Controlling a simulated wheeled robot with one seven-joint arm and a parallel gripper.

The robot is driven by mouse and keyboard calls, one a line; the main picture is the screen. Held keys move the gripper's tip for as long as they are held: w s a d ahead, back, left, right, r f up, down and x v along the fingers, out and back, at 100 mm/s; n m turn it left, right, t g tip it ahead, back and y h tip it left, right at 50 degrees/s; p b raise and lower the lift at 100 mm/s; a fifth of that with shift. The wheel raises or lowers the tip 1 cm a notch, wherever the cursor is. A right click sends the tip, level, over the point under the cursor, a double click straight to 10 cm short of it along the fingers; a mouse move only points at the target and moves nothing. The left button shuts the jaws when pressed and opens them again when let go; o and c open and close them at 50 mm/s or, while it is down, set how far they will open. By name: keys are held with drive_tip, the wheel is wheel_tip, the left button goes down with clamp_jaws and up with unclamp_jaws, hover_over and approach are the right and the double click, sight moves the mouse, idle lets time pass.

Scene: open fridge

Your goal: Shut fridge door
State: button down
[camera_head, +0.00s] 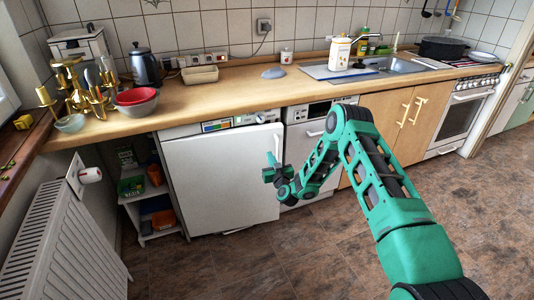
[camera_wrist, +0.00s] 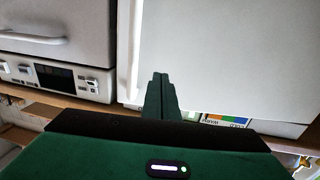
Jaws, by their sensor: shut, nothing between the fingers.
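The white fridge door (camera_head: 222,180) is under the counter on the left in the head view. It stands slightly ajar, its right edge out from the cabinet front, with a dark gap along the bottom. It fills the upper right of the wrist view (camera_wrist: 230,55), where its handle (camera_wrist: 131,50) runs along its edge. My gripper (camera_head: 270,172) is at the door's right edge in the head view. In the wrist view its fingers (camera_wrist: 160,82) are together and empty, in front of the door beside the handle. I cannot tell whether they touch it.
A white appliance (camera_head: 305,145) stands right of the fridge, also seen in the wrist view (camera_wrist: 55,40). An open shelf (camera_head: 150,215) and a radiator (camera_head: 55,245) are to the left. The wooden counter (camera_head: 235,92) runs above. The brown floor in front is clear.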

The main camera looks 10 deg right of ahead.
sight(266, 147)
drive_tip(key=shift+w+a, duration=0.15)
drive_tip(key=shift+w, duration=2.6)
